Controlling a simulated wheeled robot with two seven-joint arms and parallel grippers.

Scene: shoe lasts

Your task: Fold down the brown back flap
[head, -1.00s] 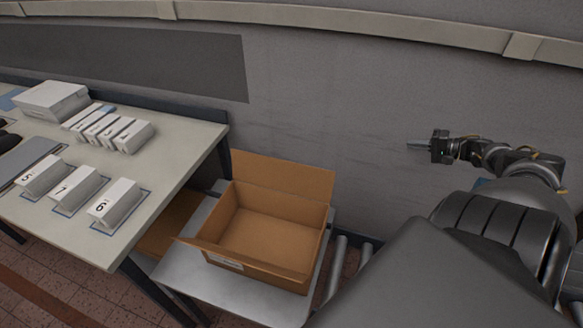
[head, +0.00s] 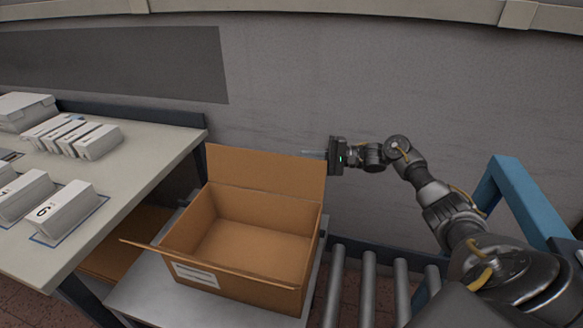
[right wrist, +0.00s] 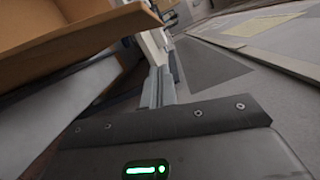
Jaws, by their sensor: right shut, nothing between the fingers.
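An open brown cardboard box (head: 190,232) stands on a metal surface in the head view, its inside empty. Its brown back flap (head: 265,172) stands up, leaning slightly back toward the wall. My right gripper (head: 312,154) is shut and empty. It points left, at the height of the flap's upper right corner, and seems to be behind the flap; contact cannot be told. In the right wrist view the shut fingers (right wrist: 158,88) show at the middle, with brown cardboard (right wrist: 70,40) at the upper left. My left gripper is not in view.
A table (head: 125,180) with several white numbered blocks (head: 68,208) stands at the left. Rollers (head: 370,285) run right of the box. A blue frame (head: 525,200) stands at the far right. The grey wall (head: 300,80) is close behind the box.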

